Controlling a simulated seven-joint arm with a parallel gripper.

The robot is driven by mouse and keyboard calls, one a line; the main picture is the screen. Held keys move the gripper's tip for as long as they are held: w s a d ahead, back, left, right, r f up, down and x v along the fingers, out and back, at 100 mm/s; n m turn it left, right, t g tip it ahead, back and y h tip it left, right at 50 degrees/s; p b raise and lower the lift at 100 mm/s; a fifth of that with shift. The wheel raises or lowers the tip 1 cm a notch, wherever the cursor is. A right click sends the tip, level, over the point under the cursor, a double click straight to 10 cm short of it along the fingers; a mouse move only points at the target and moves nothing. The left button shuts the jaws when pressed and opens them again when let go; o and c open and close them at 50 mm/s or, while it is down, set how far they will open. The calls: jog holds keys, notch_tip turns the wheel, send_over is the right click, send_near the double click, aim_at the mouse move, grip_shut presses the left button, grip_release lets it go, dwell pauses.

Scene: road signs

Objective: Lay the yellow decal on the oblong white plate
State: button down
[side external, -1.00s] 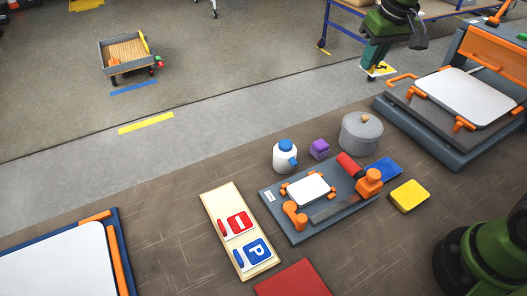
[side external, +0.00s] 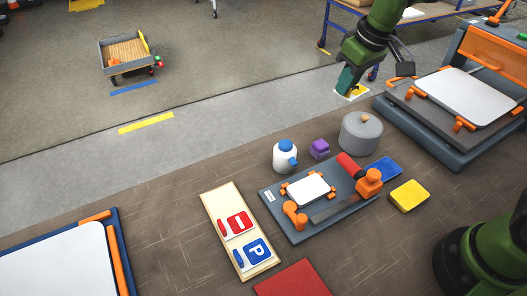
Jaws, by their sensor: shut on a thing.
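My gripper (side external: 348,80) is in the air at the upper right, its teal fingers pointing down. It is shut on a small white-edged piece with yellow on it, the yellow decal (side external: 360,90), partly hidden by the fingers. Three white plates show: a small one (side external: 308,189) between orange clamps on a grey fixture, a large one (side external: 467,97) on the right-hand fixture, and a large one (side external: 65,265) at lower left, cut off by the frame. I cannot tell for certain which is the oblong one. The decal is apart from all of them.
Around the middle fixture (side external: 275,218) stand a white bottle (side external: 285,157), a purple block (side external: 319,149), a grey lidded pot (side external: 361,133), blue (side external: 384,168) and yellow (side external: 409,196) pads, and a wooden board (side external: 220,205) with signs. A red sheet (side external: 292,280) lies in front.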

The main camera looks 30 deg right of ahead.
jog(key=s+a+f+n, duration=0.1)
jog(key=s+a+f, duration=0.15)
jog(key=a, duration=0.35)
jog(key=s+a+f, duration=0.2)
jog(key=a+f, duration=0.2)
jog(key=a, duration=0.1)
jog(key=m, duration=0.3)
send_over(292, 194)
jog(key=s, duration=0.1)
notch_tip(292, 194, down, 4)
jog(key=shift+h, duration=0.3)
jog(key=shift+f, duration=3.1)
jog(key=shift+f, duration=0.2)
jog(key=c, duration=0.5)
grip_release()
jog(key=shift+r, duration=0.1)
